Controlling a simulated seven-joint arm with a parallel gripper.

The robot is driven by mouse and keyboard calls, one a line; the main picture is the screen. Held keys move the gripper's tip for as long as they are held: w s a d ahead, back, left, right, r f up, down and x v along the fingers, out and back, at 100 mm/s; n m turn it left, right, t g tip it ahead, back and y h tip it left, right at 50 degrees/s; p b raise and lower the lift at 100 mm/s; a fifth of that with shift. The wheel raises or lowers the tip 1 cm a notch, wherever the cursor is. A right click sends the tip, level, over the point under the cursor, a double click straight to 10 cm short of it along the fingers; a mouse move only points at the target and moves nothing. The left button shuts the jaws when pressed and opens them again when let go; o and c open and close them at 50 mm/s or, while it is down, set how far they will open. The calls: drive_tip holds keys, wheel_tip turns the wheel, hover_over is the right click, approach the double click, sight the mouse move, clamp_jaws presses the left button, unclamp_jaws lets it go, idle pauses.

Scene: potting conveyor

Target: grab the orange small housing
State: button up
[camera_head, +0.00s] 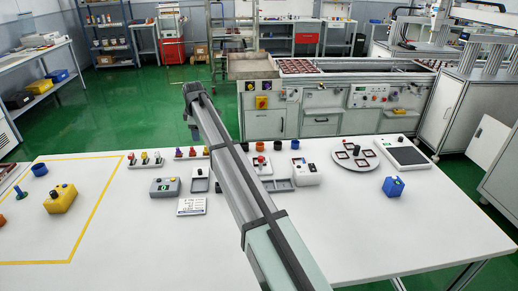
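A small orange cylindrical housing (260,146) stands near the back edge of the white table, just right of my arm, in a row with dark housings of similar size. A second small orange piece (2,220) shows at the far left edge of the view, partly cut off. My arm stretches from the bottom of the view up and to the left. My gripper (193,132) is at its far end, small and dark, and seems to hang left of the orange housing and apart from it. Its fingers are too small to make out.
Grey trays and a white device (306,173) stand in front of the housing row. A yellow device (61,200) is at left. The table's front right is clear.

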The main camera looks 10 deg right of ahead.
drive_tip(key=w+d+r+g, duration=0.2)
drive_tip(key=d, duration=1.4)
drive_tip(key=g+h, duration=0.1)
drive_tip(key=g, duration=0.1)
approach(260, 143)
drive_tip(key=f, duration=0.1)
drive_tip(key=s+f, duration=0.1)
drive_tip(key=f, duration=0.1)
drive_tip(key=shift+s+f+n, duration=0.15)
drive_tip(key=shift+f+n, duration=0.15)
drive_tip(key=shift+s+a+f, duration=0.1)
drive_tip(key=shift+s+f, duration=0.05)
drive_tip(key=shift+f, duration=2.45)
drive_tip(key=c, duration=1.1)
